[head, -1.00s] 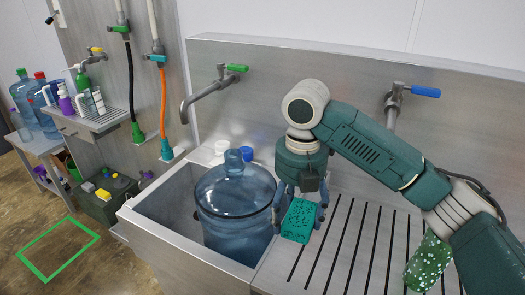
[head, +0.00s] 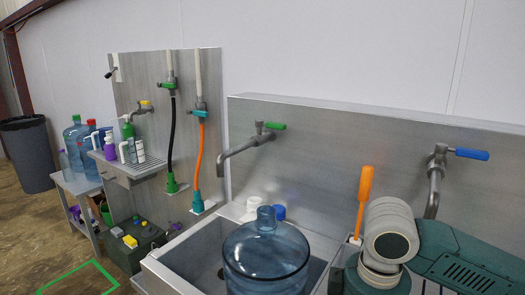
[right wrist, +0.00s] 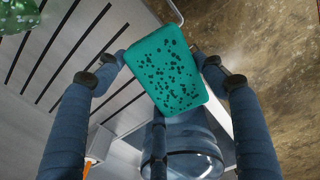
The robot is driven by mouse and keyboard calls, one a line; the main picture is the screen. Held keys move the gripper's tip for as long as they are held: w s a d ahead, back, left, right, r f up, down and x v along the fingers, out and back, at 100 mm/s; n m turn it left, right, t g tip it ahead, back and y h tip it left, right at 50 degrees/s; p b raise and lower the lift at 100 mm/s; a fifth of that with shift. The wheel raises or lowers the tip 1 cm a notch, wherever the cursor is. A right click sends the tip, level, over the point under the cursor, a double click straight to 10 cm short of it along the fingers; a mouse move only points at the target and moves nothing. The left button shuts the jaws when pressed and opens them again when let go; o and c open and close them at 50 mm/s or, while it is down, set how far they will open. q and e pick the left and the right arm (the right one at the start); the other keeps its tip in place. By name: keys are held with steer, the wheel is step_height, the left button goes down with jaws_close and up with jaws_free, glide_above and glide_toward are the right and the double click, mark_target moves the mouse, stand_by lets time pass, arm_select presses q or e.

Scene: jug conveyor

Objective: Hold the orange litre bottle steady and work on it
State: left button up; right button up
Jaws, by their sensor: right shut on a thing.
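I see no orange litre bottle in these frames. In the right wrist view my right gripper (right wrist: 160,72) is shut on a teal sponge with dark holes (right wrist: 170,78), its fingers on both sides. In the head view my right arm reaches in from the right; the fingers and sponge are out of sight there. A large clear blue jug (head: 265,262) stands upright in the steel sink (head: 185,262), left of my right arm; the lower part is cut off. My left gripper does not show.
An orange handle (head: 364,195) stands upright behind my right wrist. Taps with a green lever (head: 273,126) and a blue lever (head: 471,154) stick out over the sink and drainboard. Blue jugs (head: 76,138) stand on a side table at left. White caps (head: 252,203) sit behind the jug.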

steer(key=s+m, duration=0.1)
steer(key=m, duration=0.1)
steer(key=s+f+m, duration=0.1)
steer(key=s+m, duration=0.1)
steer(key=s+d+f+m+b, duration=0.1)
steer(key=m, duration=0.2)
steer(key=shift+s+d+f, duration=0.1)
steer(key=shift+s+f, duration=0.05)
steer(key=shift+s, duration=0.05)
steer(key=shift+s+d+f+m, duration=0.15)
steer(key=shift+s+m, duration=0.35)
steer(key=shift+m, duration=0.4)
